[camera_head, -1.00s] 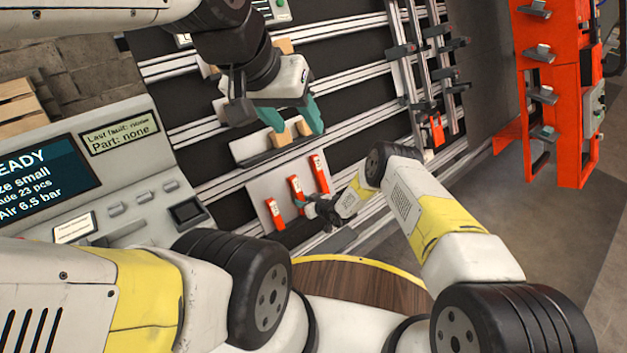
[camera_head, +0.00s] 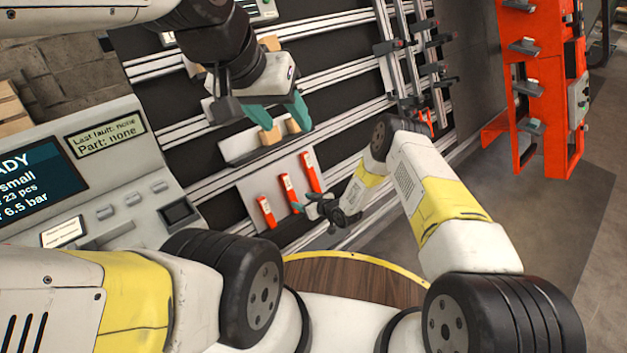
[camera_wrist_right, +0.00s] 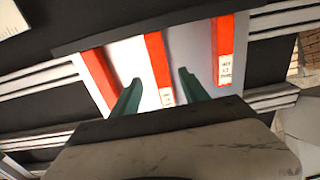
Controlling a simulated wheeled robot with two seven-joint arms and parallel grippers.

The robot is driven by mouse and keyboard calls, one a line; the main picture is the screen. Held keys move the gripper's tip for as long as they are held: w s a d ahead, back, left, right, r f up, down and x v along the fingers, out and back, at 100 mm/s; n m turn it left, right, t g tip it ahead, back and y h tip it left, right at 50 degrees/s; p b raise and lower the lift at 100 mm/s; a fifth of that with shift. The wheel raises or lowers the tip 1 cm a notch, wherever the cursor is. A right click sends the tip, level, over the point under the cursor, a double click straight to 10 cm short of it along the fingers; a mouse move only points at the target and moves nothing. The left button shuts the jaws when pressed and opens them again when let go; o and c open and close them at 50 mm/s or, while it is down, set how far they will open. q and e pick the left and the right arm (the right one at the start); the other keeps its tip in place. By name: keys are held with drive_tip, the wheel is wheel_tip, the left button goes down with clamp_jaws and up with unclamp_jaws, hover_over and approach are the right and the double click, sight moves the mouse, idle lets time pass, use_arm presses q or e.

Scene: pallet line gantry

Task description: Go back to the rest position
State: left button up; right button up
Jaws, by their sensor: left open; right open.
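My left gripper (camera_head: 280,113) has green fingers and is open in the upper middle of the head view. It is close to two small wooden blocks (camera_head: 270,135) on a grey shelf; whether it touches them I cannot tell. My right gripper (camera_head: 312,208) is lower, beside the light plate with red labelled strips. In the right wrist view its two green fingers (camera_wrist_right: 160,88) are apart, with the middle red strip (camera_wrist_right: 157,60) showing between and beyond them. Nothing shows held in either gripper.
A dark wall rack with metal rails (camera_head: 345,72) stands in front. A grey control console (camera_head: 120,190) is at the left. An orange stand (camera_head: 540,110) is at the right, with open floor below it. A round wooden top with yellow edge (camera_head: 365,283) is close in front.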

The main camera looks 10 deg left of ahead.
drive_tip(key=shift+s+d+r, duration=0.35)
drive_tip(key=shift+d, duration=0.1)
